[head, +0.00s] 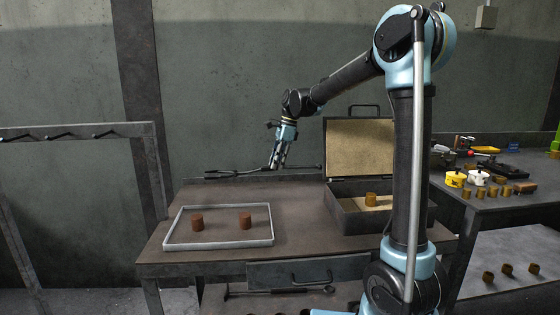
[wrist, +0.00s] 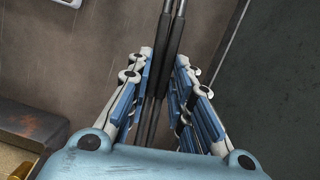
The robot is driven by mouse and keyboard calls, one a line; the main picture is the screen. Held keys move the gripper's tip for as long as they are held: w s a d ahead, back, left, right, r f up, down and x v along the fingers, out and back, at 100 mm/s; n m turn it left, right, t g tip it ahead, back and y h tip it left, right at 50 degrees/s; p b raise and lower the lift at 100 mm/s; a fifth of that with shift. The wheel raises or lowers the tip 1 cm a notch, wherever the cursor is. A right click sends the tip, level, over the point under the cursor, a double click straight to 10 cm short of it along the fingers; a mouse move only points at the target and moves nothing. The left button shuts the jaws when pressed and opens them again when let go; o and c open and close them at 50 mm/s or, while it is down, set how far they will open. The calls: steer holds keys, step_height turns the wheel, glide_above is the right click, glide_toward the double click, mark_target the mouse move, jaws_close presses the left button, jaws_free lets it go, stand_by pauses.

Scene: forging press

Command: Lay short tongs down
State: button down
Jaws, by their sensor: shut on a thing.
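My gripper (head: 277,163) is above the back part of the dark table (head: 310,222), shut on the short tongs (wrist: 174,40). In the wrist view my gripper (wrist: 165,57) has its two blue and white fingers on either side of the tongs' dark paired handles. The tongs also show in the head view (head: 238,174) as a thin dark bar, lying nearly level and sticking out both sides of my gripper. I cannot tell how far they are above the table top. Part of the handles is hidden between the fingers.
A pale-rimmed tray (head: 218,245) with two brown cylinders stands at the table's front left. An open box (head: 348,224) with its lid raised stands at the right. A bench (head: 500,204) with tools is further right. A rack (head: 75,131) stands left. The table's middle is bare.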

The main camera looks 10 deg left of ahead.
steer(key=shift+x, duration=1.35)
steer(key=shift+d+f, duration=0.2)
steer(key=shift+f, duration=2.4)
steer(key=c, duration=1.8)
jaws_free()
steer(key=o, duration=0.6)
steer(key=o, duration=1)
